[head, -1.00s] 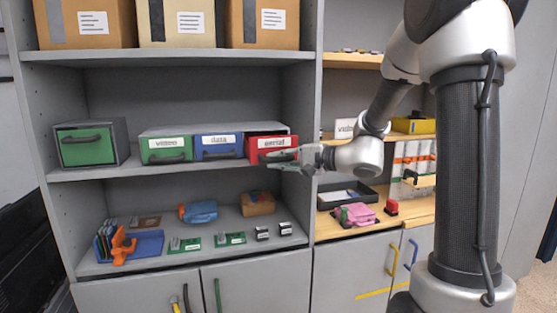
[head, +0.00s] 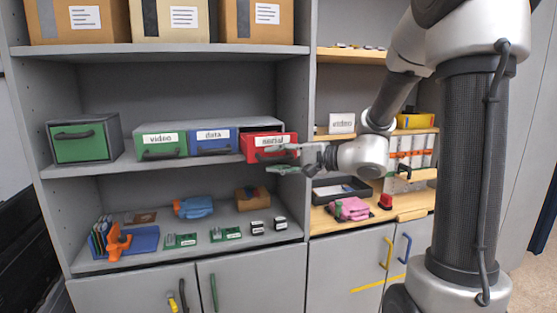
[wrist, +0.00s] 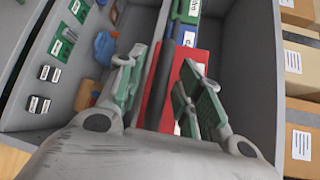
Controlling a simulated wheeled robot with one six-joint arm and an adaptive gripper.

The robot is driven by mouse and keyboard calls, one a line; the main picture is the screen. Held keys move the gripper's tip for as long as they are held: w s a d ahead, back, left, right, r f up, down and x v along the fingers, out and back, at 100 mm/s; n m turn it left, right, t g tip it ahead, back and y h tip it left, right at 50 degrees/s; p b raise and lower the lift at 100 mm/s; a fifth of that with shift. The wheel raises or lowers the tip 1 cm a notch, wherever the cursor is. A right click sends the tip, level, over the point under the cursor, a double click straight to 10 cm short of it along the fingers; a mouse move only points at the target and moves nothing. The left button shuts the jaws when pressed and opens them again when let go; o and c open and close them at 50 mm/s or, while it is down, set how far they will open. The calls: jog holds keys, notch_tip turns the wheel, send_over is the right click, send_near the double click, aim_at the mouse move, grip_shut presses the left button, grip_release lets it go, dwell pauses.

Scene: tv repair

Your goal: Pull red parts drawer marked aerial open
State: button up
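The red drawer (head: 288,148) with the white aerial label (head: 271,142) is at the right end of the three-drawer unit on the middle shelf. Its front stands out past the green and blue drawers, so it is partly open. My gripper (head: 272,160) is at its front, by the dark handle, and partly covers it. In the wrist view, the two green-padded fingers (wrist: 160,66) are apart, with the red drawer (wrist: 196,60) showing between and behind them. I cannot tell whether a finger touches the handle.
The blue drawer (head: 211,147) and green drawer (head: 161,150) are closed to the left. A separate green-fronted box (head: 80,148) stands further left. Small parts lie on the shelf below, including an orange part (head: 118,243). The black tray (head: 330,191) is right of my gripper.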

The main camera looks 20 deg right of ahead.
jog(key=v, duration=1.2)
jog(key=shift+f, duration=0.1)
jog(key=s+d+f+n+g+h, duration=0.1)
jog(key=s+d+f+g+h, duration=0.2)
jog(key=s+f, duration=0.4)
jog(key=s+d+f+n+g+h, duration=0.1)
jog(key=s+f+g+h, duration=0.1)
jog(key=s+f+g, duration=0.45)
jog(key=s+d+r+n+t+h, duration=0.2)
jog(key=s+r+n+h, duration=0.3)
jog(key=r+n, duration=0.3)
jog(key=shift+s+r+n+t+h, duration=0.3)
jog(key=shift+s+r+t+h, duration=0.1)
jog(key=shift+h, duration=0.4)
